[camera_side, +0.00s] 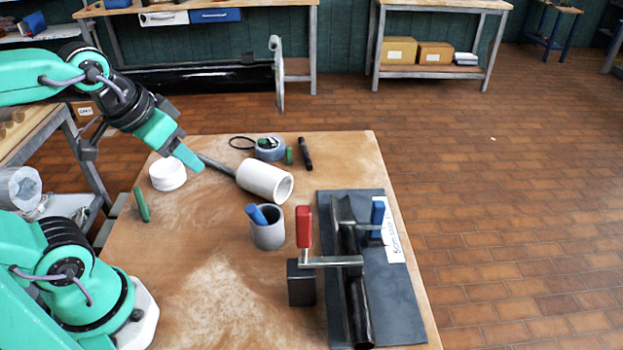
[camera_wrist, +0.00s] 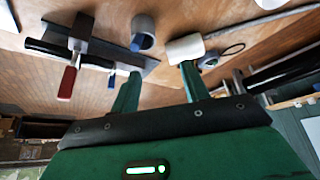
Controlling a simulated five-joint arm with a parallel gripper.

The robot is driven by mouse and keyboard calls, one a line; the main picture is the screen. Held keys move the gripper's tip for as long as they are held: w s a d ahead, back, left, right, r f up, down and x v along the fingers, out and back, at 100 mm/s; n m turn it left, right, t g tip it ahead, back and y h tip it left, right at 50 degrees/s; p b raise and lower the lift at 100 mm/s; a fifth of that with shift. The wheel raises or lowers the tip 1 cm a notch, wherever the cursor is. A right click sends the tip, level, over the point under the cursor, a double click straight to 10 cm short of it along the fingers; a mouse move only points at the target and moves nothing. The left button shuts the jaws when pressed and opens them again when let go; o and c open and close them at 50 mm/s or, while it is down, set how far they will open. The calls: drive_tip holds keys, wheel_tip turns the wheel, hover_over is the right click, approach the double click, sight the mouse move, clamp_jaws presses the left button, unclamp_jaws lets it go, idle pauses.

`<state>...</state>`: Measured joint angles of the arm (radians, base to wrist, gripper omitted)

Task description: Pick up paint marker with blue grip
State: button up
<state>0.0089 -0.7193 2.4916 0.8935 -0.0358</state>
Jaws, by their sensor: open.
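A blue object (camera_side: 257,215), which appears to be the blue-gripped paint marker, leans in a grey cup (camera_side: 268,236) near the middle of the table. Its lower part is hidden by the cup. The wrist view also shows the cup (camera_wrist: 144,24) beyond my fingers, with the blue end (camera_wrist: 137,42) at its rim. My gripper (camera_side: 186,158) is above the table's far left, up and left of the cup. In the wrist view my gripper (camera_wrist: 161,68) has its two green fingers spread with nothing between them.
A dark board (camera_side: 400,290) with red- and blue-handled clamps is on the right. A white round lid (camera_side: 168,174), green stick (camera_side: 141,205), black marker (camera_side: 305,153) and tape roll (camera_side: 270,150) lie around.

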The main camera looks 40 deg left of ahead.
sight(251, 205)
drive_tip(key=shift+w+d+f+n+g, duration=0.55)
drive_tip(key=shift+w+d+f+n, duration=0.4)
drive_tip(key=shift+w+f, duration=0.5)
drive_tip(key=shift+w+d+f+n+g, duration=0.6)
drive_tip(key=shift+w+d+f+n, duration=0.35)
drive_tip(key=shift+f, duration=0.7)
drive_tip(key=shift+w+d+f+n+g, duration=0.55)
drive_tip(key=shift+w+d+f+n, duration=0.35)
drive_tip(key=shift+w+f, duration=0.6)
drive_tip(key=shift+a+f, duration=0.1)
drive_tip(key=shift+w+f, duration=0.15)
drive_tip(key=shift+f, duration=1.05)
drive_tip(key=shift+f, duration=0.1)
drive_tip(key=shift+w+d+f, duration=0.1)
drive_tip(key=shift+w+f, duration=0.1)
drive_tip(key=shift+f, duration=1.05)
drive_tip(key=shift+w+d+f, duration=0.1)
drive_tip(key=shift+w+f, duration=0.1)
drive_tip(key=shift+f, duration=1)
